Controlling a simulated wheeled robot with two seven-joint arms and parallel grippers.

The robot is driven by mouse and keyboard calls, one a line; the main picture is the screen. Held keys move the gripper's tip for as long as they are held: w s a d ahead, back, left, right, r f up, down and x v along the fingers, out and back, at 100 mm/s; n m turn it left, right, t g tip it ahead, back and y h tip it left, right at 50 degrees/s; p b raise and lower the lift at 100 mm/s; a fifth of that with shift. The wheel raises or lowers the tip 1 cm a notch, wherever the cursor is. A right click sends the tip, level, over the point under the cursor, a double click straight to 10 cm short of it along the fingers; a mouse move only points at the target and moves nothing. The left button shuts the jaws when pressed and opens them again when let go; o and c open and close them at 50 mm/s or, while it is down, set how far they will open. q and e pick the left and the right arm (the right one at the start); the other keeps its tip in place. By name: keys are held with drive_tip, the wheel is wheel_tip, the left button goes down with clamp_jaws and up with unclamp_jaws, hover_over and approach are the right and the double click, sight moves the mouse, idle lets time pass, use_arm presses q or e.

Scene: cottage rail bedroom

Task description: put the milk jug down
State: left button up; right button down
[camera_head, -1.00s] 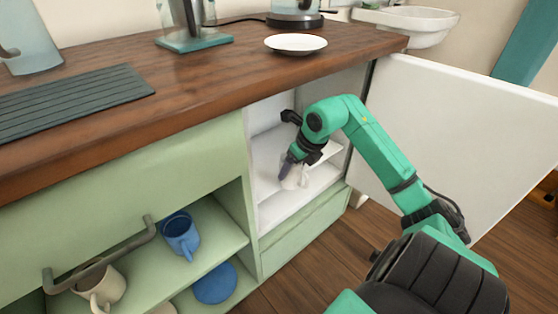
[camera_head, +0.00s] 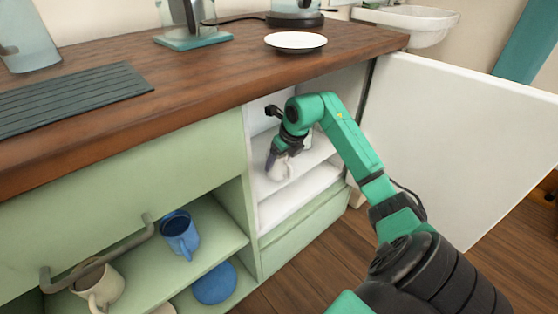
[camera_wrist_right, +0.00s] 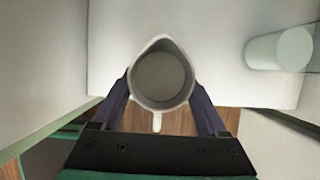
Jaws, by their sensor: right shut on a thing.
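The milk jug (camera_head: 282,170) is white, small and upright, partly hidden by the gripper in the head view. In the right wrist view the jug (camera_wrist_right: 160,103) shows from above, with its spout away from the gripper and its handle toward it; it looks empty. My right gripper (camera_head: 274,160) is shut on the jug, one dark finger on each side. The jug is inside the white open compartment (camera_head: 290,208) under the counter, by its shelf; I cannot tell whether it touches a shelf. My left gripper is out of view.
A pale cylinder (camera_wrist_right: 280,50) stands right of the jug in the right wrist view. The white door (camera_head: 460,140) is swung open to the right. Green shelves with a blue mug (camera_head: 180,236) and a cream mug (camera_head: 99,287) are to the left. The wooden counter (camera_head: 200,85) is above.

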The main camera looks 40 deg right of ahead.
drive_tip(key=shift+f, duration=0.15)
unclamp_jaws()
